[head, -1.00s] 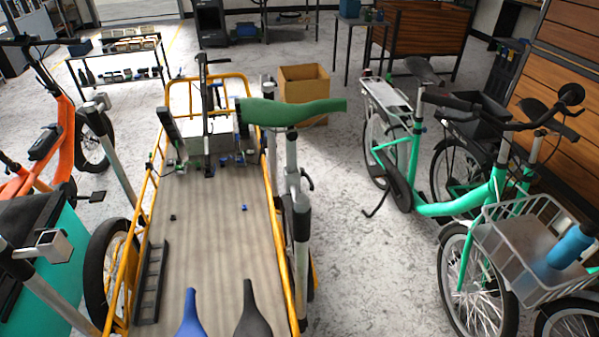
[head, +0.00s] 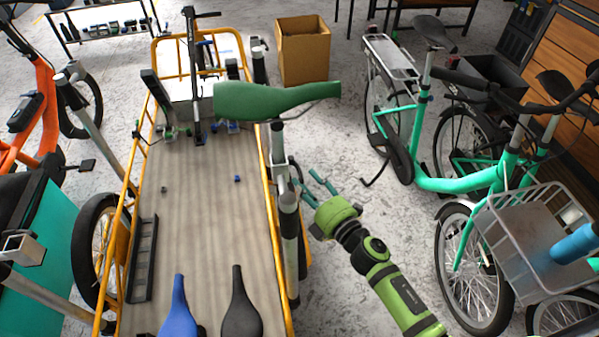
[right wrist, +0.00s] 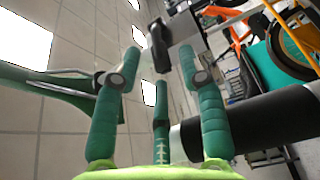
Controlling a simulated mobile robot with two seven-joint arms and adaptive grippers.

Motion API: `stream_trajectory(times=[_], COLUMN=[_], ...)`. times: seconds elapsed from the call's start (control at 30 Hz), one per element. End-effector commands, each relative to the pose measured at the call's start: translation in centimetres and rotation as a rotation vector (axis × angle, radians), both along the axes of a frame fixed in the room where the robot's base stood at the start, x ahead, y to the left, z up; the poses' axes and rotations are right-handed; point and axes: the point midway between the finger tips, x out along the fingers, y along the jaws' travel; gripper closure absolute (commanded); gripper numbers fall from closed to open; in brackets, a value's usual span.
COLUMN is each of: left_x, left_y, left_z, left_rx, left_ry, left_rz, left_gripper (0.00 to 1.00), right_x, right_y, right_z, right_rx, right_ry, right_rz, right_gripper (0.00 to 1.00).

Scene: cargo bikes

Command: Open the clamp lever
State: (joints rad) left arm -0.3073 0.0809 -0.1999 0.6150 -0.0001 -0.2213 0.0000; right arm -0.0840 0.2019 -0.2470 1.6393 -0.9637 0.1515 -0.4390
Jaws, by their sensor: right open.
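My right gripper (head: 311,187) is open and empty, just right of the post below the saddle. In the right wrist view its teal fingers (right wrist: 160,68) are spread apart. A small black part, apparently the clamp lever (right wrist: 160,46), shows beyond and between the fingertips; I see no clear contact. The saddle's edge and rails (right wrist: 62,84) lie left, and a thick black tube (right wrist: 270,121) lies right. The lever is hard to make out in the head view.
The cargo bed (head: 205,215) has yellow rails, with a blue saddle (head: 178,308) and a black saddle (head: 240,305) at its near end. A green bike (head: 455,209) stands right. A cardboard box (head: 303,55) stands behind. Bare floor lies between the bikes.

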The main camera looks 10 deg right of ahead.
Motion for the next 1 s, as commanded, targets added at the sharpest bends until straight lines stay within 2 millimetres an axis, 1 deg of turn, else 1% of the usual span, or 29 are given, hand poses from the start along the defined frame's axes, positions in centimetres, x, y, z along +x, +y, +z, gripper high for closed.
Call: stream_trajectory(times=[0.03,0.1,0.2,0.33,0.53,0.57,0.6,0.63,0.67,1.0], left_x=[-0.2,-0.2,0.0,0.6,1.2,1.2,1.2,1.2,1.2,1.1], left_y=[0.2,0.2,0.2,0.2,0.1,0.1,0.0,0.0,0.0,-0.2], left_z=[0.2,0.3,0.4,0.4,0.5,0.5,0.5,0.5,0.5,0.4], left_rx=[0.002,0.003,0.003,0.002,0.0,0.0,0.0,0.0,0.0,-0.004], left_ry=[0.004,0.003,0.001,-0.009,-0.019,-0.019,-0.019,-0.019,-0.019,-0.018], left_rz=[0.0,0.001,0.001,0.001,0.001,0.001,0.001,0.001,0.001,0.001], left_gripper=[0.6,0.6,0.6,0.6,0.6,0.6,0.6,0.6,0.6,0.6], right_x=[0.8,1.7,2.5,2.9,2.9,2.9,2.9,2.9,2.9,2.9], right_y=[0.4,0.7,1.0,1.2,1.2,1.2,1.2,1.2,1.2,1.1], right_z=[0.2,0.1,0.0,0.0,-0.1,-0.1,-0.1,-0.1,-0.1,-0.3], right_rx=[0.002,0.001,0.001,0.001,0.001,0.001,0.001,0.001,0.001,-0.001], right_ry=[-0.001,-0.001,0.001,0.002,0.003,0.003,0.003,0.003,0.003,0.007], right_rz=[0.0,0.0,0.0,0.0,0.0,0.0,0.0,0.0,0.0,0.011], right_gripper=[0.59,0.59,0.59,0.59,0.59,0.63,0.79,0.91,1.0,1.0])
